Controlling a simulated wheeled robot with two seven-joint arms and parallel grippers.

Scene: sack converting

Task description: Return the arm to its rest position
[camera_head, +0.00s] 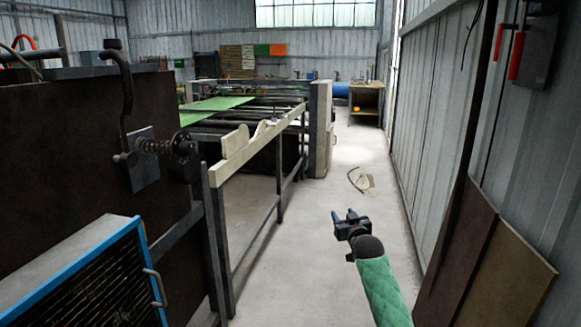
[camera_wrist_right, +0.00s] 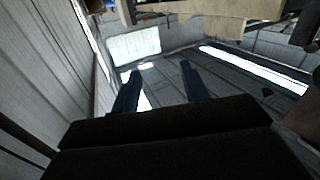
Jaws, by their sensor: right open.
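My right arm, in a green quilted sleeve, comes in from the bottom right of the head view. Its dark gripper (camera_head: 345,217) is open and empty above the pale concrete floor of the aisle. In the right wrist view the two dark fingers of the right gripper (camera_wrist_right: 158,90) stand apart with nothing between them, and the wall, window and roof lights show beyond. My left gripper is not in view.
A long machine frame with a pale rail (camera_head: 262,140) and green sheet (camera_head: 217,103) runs along the left. A blue-edged grated box (camera_head: 85,270) stands at the front left. Boards (camera_head: 500,275) lean on the right wall. A looped item (camera_head: 360,181) lies on the otherwise clear aisle floor.

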